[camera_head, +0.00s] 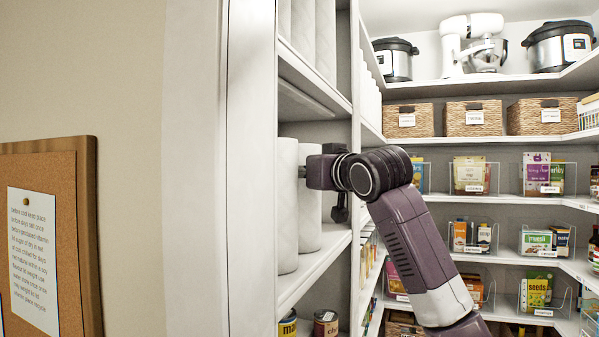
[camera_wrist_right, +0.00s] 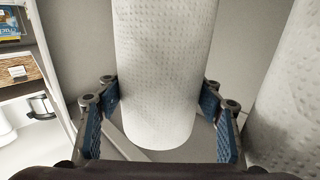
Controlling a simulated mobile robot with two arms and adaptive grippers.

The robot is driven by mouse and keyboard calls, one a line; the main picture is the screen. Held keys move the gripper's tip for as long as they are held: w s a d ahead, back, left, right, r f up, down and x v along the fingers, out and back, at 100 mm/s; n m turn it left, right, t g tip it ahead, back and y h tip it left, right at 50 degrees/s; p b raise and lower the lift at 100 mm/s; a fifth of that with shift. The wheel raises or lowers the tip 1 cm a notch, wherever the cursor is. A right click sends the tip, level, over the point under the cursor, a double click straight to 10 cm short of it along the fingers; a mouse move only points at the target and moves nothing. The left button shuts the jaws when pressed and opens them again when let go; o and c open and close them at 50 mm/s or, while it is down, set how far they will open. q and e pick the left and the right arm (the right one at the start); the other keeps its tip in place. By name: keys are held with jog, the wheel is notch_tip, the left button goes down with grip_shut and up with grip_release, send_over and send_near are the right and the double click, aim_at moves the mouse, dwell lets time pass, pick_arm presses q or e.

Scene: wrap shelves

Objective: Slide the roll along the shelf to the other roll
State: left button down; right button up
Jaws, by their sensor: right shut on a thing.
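Two white dimpled paper rolls stand upright on a white shelf (camera_head: 315,265) in the head view. The nearer roll (camera_head: 287,215) is at the shelf's near left end. The farther roll (camera_head: 309,215) is just behind it and partly hidden by my gripper. My right gripper (camera_head: 308,172) reaches in from the right and is shut on the farther roll, which fills the middle of the right wrist view (camera_wrist_right: 162,70) between the blue finger pads. The other roll stands at right in that view (camera_wrist_right: 292,95), with a gap at the right finger. My left gripper is not in view.
A white upright panel (camera_head: 248,170) borders the shelf on the left. Another shelf board (camera_head: 310,80) is above the rolls. Cans (camera_head: 326,322) stand on the shelf below. Pantry shelves with baskets (camera_head: 475,118) and bins are behind my arm.

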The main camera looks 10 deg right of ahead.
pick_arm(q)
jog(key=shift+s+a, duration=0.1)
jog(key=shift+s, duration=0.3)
pick_arm(e)
jog(key=shift+s+a+r, duration=0.1)
jog(key=shift+s, duration=0.1)
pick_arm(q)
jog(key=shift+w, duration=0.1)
pick_arm(e)
jog(key=shift+w, duration=0.2)
jog(key=o, duration=1.3)
jog(key=shift+s, duration=0.1)
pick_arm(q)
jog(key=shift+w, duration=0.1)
pick_arm(e)
jog(key=shift+s, duration=0.1)
jog(key=v, duration=1.2)
